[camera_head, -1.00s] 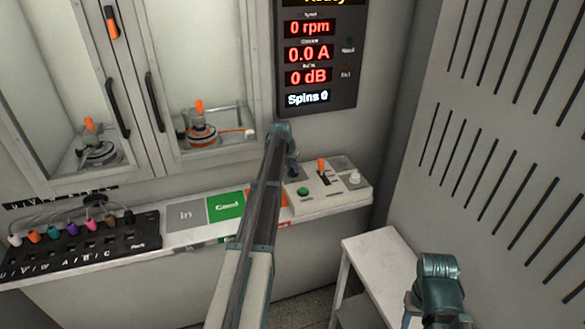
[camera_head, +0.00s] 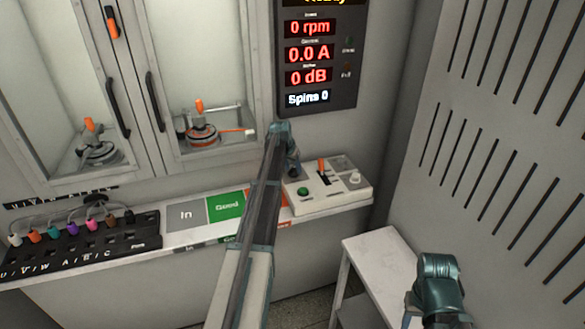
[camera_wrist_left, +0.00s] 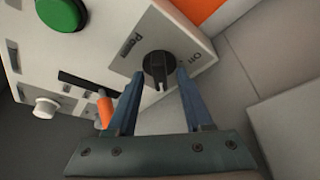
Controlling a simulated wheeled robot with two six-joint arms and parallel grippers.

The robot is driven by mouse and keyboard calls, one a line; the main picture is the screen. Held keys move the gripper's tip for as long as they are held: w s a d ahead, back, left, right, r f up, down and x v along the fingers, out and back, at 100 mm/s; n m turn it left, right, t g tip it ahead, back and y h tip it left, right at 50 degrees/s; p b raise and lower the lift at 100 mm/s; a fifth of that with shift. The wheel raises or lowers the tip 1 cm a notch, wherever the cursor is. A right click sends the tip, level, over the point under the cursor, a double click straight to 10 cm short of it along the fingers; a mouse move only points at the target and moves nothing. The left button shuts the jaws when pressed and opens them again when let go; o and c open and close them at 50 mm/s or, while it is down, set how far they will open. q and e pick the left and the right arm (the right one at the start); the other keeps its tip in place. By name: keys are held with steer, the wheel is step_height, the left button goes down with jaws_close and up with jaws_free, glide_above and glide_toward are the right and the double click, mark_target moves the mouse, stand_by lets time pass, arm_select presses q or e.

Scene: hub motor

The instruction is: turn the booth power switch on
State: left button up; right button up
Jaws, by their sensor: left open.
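My left gripper (camera_wrist_left: 160,80) is open, with one blue finger on each side of the knob. I cannot tell whether either finger touches it. In the head view my left gripper (camera_head: 293,166) is at the left end of the box, and the knob cannot be made out there.
The box top has a green button (camera_head: 303,191), an orange-tipped lever (camera_head: 321,165) and a white knob (camera_head: 355,178). A display (camera_head: 313,55) reads zeros above. A small white table (camera_head: 383,262) stands right. A connector strip (camera_head: 80,245) lies left.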

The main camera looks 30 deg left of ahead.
arm_select(q)
steer(key=shift+r, duration=0.1)
arm_select(e)
steer(key=shift+r, duration=0.1)
arm_select(q)
steer(key=p+v, duration=1.2)
steer(key=v, duration=0.1)
steer(key=shift+r+p, duration=0.25)
steer(key=shift+p, duration=0.1)
arm_select(e)
step_height(320, 180, up, 13)
steer(key=shift+f, duration=0.2)
arm_select(q)
steer(key=shift+d, duration=0.1)
steer(key=shift+s+d, duration=0.1)
steer(key=s+d+f+m+g, duration=0.1)
steer(key=s+d, duration=0.4)
steer(key=d, duration=0.8)
steer(key=s+d+m+g, duration=0.1)
steer(key=s+d, duration=0.4)
steer(key=d, duration=0.9)
steer(key=s+d+m+g, duration=0.1)
steer(key=s+d, duration=0.7)
steer(key=s, duration=0.3)
steer(key=s+d+m+g+y, duration=0.1)
steer(key=s+d+g, duration=0.1)
steer(key=s+d, duration=0.7)
steer(key=shift+s+f+m, duration=0.25)
steer(key=shift+s+m, duration=0.05)
steer(key=shift+s, duration=0.85)
